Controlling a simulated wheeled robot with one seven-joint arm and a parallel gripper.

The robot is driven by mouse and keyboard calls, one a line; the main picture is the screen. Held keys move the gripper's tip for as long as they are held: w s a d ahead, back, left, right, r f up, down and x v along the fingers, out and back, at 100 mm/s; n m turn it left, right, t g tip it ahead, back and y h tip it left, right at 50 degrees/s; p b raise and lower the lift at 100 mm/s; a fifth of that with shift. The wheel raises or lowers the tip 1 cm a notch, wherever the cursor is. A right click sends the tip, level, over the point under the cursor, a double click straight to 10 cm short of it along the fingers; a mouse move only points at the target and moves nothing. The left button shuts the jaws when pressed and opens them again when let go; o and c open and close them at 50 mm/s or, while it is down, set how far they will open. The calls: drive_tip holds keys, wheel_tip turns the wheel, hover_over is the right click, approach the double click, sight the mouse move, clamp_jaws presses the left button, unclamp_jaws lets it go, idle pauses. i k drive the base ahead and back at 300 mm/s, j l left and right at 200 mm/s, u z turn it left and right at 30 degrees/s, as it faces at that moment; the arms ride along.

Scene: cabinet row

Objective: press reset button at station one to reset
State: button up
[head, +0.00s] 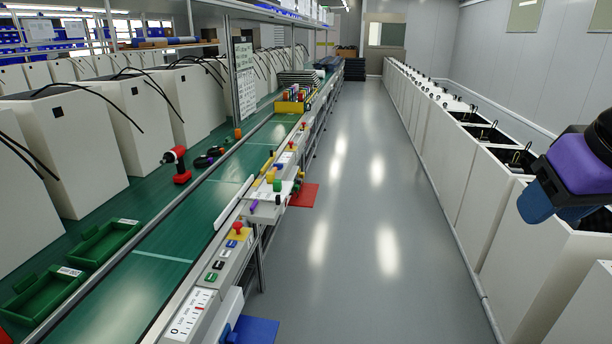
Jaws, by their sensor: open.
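A control panel (226,258) runs along the near right edge of the green bench. It carries a red mushroom button on a yellow base (237,230), a blue button (231,244), a black button (218,265) and a green button (210,278). The labels beside them are too small to read, so I cannot tell which one is the reset button. A white plate with a scale, a red mark and a "0" (192,312) sits at the near end. My arm shows at the right edge, apart from the panel across the aisle; its fingertips are not visible.
The grey aisle floor (360,240) is clear between the bench and the white bins (462,170) at right. Blue (258,331) and red (303,195) panels lie low beside the bench. Green trays (107,240) and a red drill (177,164) rest on the bench.

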sight(231, 244)
drive_tip(key=i+l+u, duration=0.15)
drive_tip(key=i+u, duration=0.15)
drive_tip(key=i, duration=0.15)
drive_tip(key=i+l+u, duration=0.3)
drive_tip(key=i, duration=0.1)
